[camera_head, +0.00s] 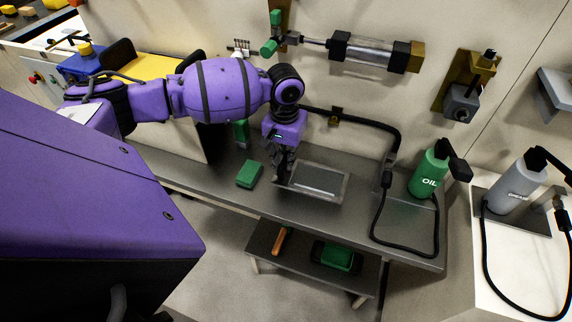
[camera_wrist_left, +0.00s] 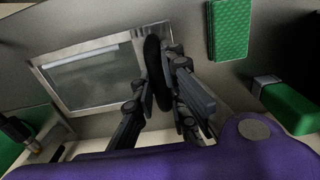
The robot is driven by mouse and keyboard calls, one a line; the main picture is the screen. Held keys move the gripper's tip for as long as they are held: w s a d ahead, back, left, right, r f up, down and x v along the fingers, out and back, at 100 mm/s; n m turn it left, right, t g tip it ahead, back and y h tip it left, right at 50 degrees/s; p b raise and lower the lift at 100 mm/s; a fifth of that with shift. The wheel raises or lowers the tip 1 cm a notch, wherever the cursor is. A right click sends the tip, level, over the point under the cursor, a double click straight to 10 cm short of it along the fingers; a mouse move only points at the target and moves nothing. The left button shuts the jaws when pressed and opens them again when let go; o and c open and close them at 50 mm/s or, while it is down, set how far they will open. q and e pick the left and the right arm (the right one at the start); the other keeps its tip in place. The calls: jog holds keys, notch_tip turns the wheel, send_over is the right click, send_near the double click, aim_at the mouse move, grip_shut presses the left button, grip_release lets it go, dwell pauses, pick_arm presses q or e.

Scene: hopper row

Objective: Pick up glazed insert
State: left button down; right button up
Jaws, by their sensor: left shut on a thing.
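The glazed insert (camera_head: 320,179) is a flat rectangular pane in a pale metal frame, over the grey steel bench. In the left wrist view, the glazed insert (camera_wrist_left: 92,75) shows its glass and frame to the left of the fingers. My left gripper (camera_head: 283,177) is at the insert's left end in the head view. In the wrist view, the left gripper (camera_wrist_left: 158,90) is shut on a dark rounded part at the insert's edge. The fingers hide part of that edge. I cannot tell whether the insert touches the bench. My right gripper is in neither view.
A green block (camera_head: 250,174) lies on the bench (camera_head: 215,176) left of the gripper. A green oil bottle (camera_head: 428,175) and a black hose (camera_head: 376,222) are at the right. A lower shelf (camera_head: 300,262) holds a green item (camera_head: 337,257). A clear cylinder (camera_head: 368,52) is on the wall.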

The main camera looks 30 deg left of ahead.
pick_arm(q)
jog(key=s+r, duration=0.2)
jog(key=r, duration=0.1)
jog(key=s+d+r, duration=0.1)
jog(key=r, duration=0.1)
jog(key=shift+s+p, duration=0.15)
jog(key=shift+p, duration=0.25)
jog(key=s+d+r, duration=0.3)
jog(key=s, duration=0.6)
jog(key=shift+r+p, duration=0.4)
jog(key=shift+p, duration=0.05)
